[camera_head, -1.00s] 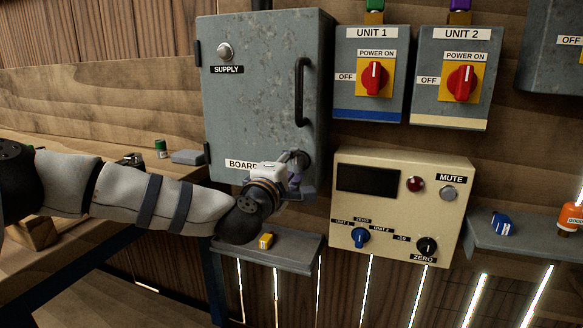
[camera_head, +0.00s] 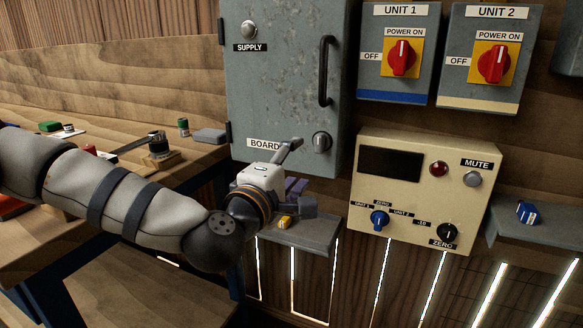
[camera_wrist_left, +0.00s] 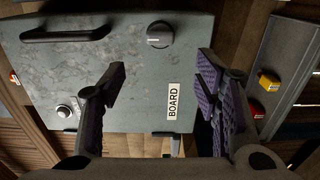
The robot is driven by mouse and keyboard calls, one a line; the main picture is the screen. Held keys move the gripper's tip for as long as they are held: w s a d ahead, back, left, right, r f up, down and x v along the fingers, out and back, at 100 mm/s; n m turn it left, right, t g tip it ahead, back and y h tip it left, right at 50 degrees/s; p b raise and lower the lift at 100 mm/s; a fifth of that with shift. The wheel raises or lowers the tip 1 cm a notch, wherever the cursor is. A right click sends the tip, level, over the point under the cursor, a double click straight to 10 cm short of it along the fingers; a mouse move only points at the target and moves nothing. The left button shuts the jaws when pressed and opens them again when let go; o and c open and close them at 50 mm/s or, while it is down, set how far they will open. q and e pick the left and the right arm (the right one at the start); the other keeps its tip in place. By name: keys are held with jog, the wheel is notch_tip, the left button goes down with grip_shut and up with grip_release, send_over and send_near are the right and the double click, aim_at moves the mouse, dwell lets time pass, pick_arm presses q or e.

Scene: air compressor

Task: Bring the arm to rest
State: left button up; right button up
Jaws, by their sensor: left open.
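My left gripper (camera_head: 303,174) is open and empty, in front of the lower part of the grey BOARD cabinet (camera_head: 285,75), below and left of its round knob (camera_head: 321,141). In the left wrist view, the open fingers (camera_wrist_left: 162,70) frame part of the cabinet door (camera_wrist_left: 135,75), and the knob (camera_wrist_left: 160,35) is beyond them with clear space between. The door looks closed. My left arm reaches in from the left. My right gripper is not in view.
A small grey shelf (camera_head: 318,236) with a yellow item (camera_head: 284,222) is just below the gripper. A beige control panel (camera_head: 405,235) is to the right, under two switch boxes. A wooden bench (camera_head: 95,125) with small items is at the left.

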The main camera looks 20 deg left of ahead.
pick_arm(q)
jog(key=shift+s, duration=0.75)
jog(key=s+d+f+m+g+h+p, duration=0.1)
jog(key=s+d+f+m+g, duration=0.2)
jog(key=s+f, duration=0.45)
jog(key=s+d+f+m+g+h+p, duration=0.1)
jog(key=s+d+f+m+g, duration=0.25)
jog(key=f, duration=0.65)
jog(key=s+d+f+m+g+h, duration=0.2)
jog(key=s+f+m+g, duration=0.15)
jog(key=s+f, duration=0.45)
jog(key=s+a+f+m+g+y+p, duration=0.1)
jog(key=s+a+f+m+g, duration=0.1)
jog(key=s, duration=0.7)
jog(key=s+a+f+m+g+y, duration=0.2)
jog(key=s+a+f+m+g, duration=0.1)
jog(key=s, duration=0.7)
jog(key=s+a+f+m+g+y+p, duration=0.1)
jog(key=s+a+f+g, duration=0.3)
jog(key=s, duration=0.6)
jog(key=shift+s+a+f+m+g+y+p, duration=0.3)
jog(key=shift+a+m+g, duration=0.4)
jog(key=shift+a, duration=0.35)
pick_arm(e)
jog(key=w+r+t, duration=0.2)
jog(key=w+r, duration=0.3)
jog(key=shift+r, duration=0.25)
